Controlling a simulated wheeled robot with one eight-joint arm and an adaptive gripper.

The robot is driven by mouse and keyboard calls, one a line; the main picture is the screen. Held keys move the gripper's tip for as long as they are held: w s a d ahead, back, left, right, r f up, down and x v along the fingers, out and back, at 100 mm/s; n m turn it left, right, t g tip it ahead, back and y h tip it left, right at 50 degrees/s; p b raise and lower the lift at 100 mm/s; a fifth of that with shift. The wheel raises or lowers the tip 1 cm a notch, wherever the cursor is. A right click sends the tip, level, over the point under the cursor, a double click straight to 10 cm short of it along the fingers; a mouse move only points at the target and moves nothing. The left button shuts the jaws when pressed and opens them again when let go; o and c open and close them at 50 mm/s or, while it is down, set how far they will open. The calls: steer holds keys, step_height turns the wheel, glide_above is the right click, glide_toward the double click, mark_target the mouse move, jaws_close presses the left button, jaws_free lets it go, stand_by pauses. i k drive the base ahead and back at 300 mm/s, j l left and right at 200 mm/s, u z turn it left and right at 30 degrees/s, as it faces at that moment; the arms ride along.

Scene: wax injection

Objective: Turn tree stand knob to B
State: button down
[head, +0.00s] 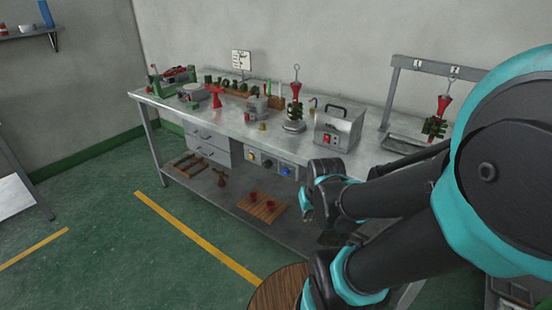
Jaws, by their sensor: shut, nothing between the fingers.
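A tree stand (294,125) with a round metal base stands on the workbench, left of the grey metal box. It carries a dark green wax tree (294,109) under a red cone (296,91) with a hook on top. No knob or letter on the stand can be made out at this size. The dark end of my arm, with my gripper (306,206), is in front of the bench edge, below and apart from the stand. The gripper is small and dark here; it appears shut and empty.
A grey box (338,128) with a red switch stands right of the stand. A metal frame (389,92) holds another hanging tree (435,126) at the right. Blue and yellow round controls (286,170) sit under the bench top. A lower shelf holds a wooden board (262,207).

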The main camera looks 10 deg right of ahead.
mark_target(268, 164)
steer(key=k+l+u, duration=0.25)
steer(key=u, duration=0.15)
steer(key=k+l+u, duration=0.15)
steer(key=k+u, duration=0.3)
steer(key=i, duration=0.05)
